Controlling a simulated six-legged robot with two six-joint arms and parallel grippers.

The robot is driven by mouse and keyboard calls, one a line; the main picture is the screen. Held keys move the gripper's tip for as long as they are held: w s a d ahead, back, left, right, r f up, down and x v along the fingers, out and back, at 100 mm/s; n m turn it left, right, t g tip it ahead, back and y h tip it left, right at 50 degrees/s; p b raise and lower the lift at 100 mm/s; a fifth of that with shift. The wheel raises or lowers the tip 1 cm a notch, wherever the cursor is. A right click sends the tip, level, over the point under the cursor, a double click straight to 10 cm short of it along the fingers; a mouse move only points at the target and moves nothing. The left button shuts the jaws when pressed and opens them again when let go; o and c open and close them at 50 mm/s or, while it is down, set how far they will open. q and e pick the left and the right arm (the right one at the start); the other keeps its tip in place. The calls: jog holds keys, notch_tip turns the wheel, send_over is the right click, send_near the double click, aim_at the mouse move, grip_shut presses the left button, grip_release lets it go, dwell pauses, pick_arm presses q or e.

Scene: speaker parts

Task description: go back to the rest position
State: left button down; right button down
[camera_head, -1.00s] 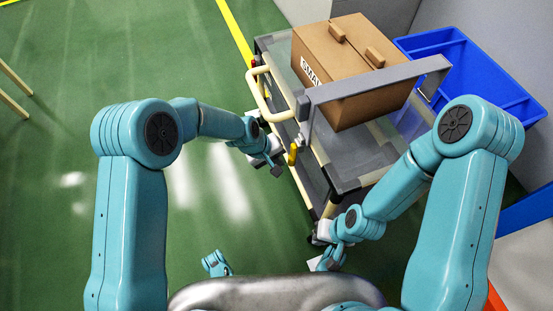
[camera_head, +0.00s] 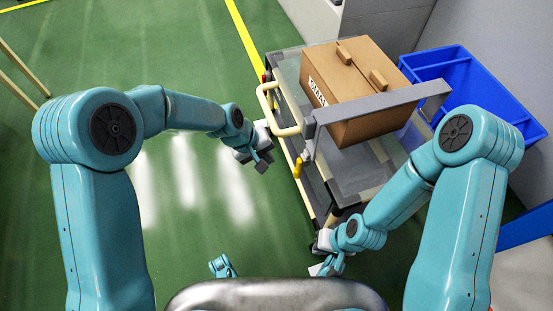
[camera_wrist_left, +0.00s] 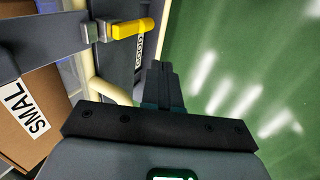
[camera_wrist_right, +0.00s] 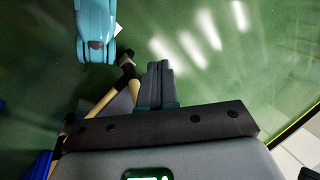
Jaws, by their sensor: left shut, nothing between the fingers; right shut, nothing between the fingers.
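My left gripper (camera_head: 262,164) is out over the green floor, just left of the cart's handle and apart from it. In the left wrist view its fingers (camera_wrist_left: 162,85) are shut together with nothing between them. My right gripper (camera_head: 322,266) is low by the cart's near corner, partly hidden by its own wrist in the head view. In the right wrist view its fingers (camera_wrist_right: 160,83) are shut and empty.
A grey cart (camera_head: 352,180) with a cream handle (camera_head: 268,103) carries a brown box (camera_head: 350,88) marked SMALL. A yellow lever (camera_wrist_left: 133,28) is on the cart's side. A blue bin (camera_head: 490,90) stands behind.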

pick_arm(q)
jog(key=shift+a+r, duration=0.9)
jog(key=shift+a, duration=1.2)
jog(key=s+a+f+g, duration=0.1)
jog(key=s+a+f, duration=0.1)
jog(key=s+f, duration=0.45)
jog(key=s+a+f+g, duration=0.1)
jog(key=s+a+f, duration=0.15)
jog(key=s, duration=0.65)
jog(key=s+a+f+g, duration=0.1)
jog(key=s+f, duration=0.4)
jog(key=s, duration=0.3)
notch_tip(320, 180, up, 27)
jog(key=w+m+t+p, duration=0.1)
jog(key=p, duration=2.6)
jog(key=shift+w+m+t+y+p, duration=0.3)
jog(key=shift+w+t+y+p, duration=0.1)
jog(key=shift+f, duration=0.2)
